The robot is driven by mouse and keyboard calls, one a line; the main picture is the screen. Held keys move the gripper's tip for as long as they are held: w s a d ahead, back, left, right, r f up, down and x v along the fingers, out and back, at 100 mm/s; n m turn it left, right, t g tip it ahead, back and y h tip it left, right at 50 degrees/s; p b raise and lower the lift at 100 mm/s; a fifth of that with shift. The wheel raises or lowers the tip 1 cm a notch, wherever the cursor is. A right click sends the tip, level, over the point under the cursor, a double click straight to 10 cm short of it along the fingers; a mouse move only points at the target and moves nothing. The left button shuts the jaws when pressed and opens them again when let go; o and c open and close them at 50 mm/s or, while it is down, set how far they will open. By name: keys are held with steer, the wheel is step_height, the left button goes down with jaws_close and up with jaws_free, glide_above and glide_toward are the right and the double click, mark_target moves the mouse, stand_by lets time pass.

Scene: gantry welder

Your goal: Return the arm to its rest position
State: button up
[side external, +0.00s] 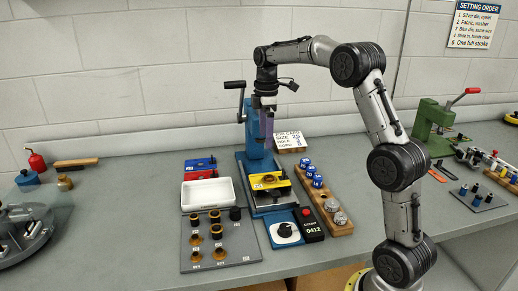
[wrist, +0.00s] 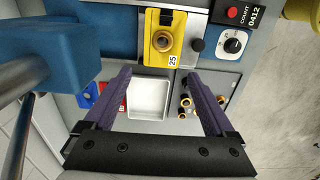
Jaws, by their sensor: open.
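My gripper (side external: 266,138) hangs from the raised arm, pointing down, in front of the upright of the blue press (side external: 252,128) in the side view. In the wrist view my gripper (wrist: 158,75) shows two purple fingers spread wide with nothing between them. Below and beyond the fingertips lies a yellow die plate (wrist: 166,40) marked 25 with a brass-coloured ring on it. The same yellow plate (side external: 270,181) sits on the press bed in the side view, well below the fingers.
A white tray (side external: 208,194) and a grey board (side external: 222,255) with dark and brass parts stand left of the press. A wooden rack (side external: 335,226) with blue and silver dies, a counter box (side external: 308,224) and a "job card" (side external: 290,142) are to its right. The press lever (side external: 236,86) rises close beside my gripper.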

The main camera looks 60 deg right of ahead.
steer(key=s+a+r+n+t, duration=0.1)
steer(key=s+a+r+t, duration=0.2)
steer(key=s+a+r, duration=1)
steer(key=s+a+f+m+t, duration=0.1)
steer(key=s+a+f+m, duration=0.2)
steer(key=s+f+m, duration=0.2)
steer(key=s+a+f+m+t, duration=0.1)
steer(key=s+a+f+m, duration=0.3)
steer(key=s+f, duration=0.3)
steer(key=shift+s+m+t, duration=0.3)
steer(key=shift+s+m, duration=0.2)
steer(key=shift+s, duration=0.45)
